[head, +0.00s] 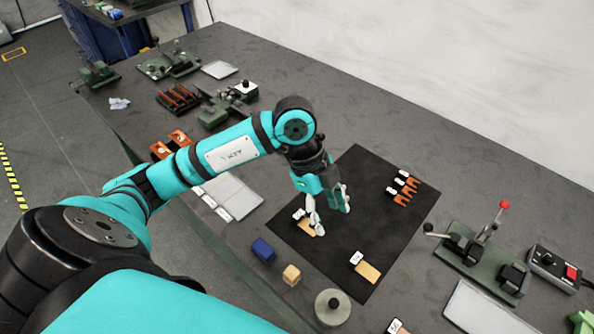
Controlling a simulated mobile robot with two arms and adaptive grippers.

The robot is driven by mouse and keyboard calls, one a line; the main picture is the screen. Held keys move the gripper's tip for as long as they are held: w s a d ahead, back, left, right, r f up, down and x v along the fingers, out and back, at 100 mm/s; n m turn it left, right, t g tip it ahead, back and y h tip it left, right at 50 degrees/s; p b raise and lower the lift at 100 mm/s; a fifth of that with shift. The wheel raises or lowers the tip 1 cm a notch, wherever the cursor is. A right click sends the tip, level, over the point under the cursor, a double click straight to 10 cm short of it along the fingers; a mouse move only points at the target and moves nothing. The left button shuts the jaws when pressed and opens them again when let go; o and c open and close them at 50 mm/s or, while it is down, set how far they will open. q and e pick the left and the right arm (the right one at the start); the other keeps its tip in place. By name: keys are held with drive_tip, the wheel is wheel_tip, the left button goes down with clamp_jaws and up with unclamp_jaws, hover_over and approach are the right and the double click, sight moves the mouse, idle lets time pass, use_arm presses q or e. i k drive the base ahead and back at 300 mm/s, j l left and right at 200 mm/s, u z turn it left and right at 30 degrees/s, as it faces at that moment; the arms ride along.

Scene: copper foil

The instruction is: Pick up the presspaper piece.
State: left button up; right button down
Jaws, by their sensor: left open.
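Two small tan pieces with white tags lie on the black mat (335,260). One tan piece (305,227) is at the mat's left edge, partly hidden by a finger of my left gripper. The other tan piece (368,271) lies nearer the mat's front corner, apart from the gripper. Which of them is presspaper I cannot tell; the tags are too small to read. My left gripper (331,213) is open, pointing down over the mat, with its left finger over or beside the first tan piece. Contact cannot be made out. My right gripper is not in view.
Several orange pieces (402,197) lie at the mat's right side. A green fixture with a red-knobbed lever (480,258) stands at right, beside a control box (560,268). A blue block (263,250), a wooden block (291,275) and a round knobbed weight (332,307) stand in front.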

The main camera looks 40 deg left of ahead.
sight(298, 218)
drive_tip(key=u, duration=1)
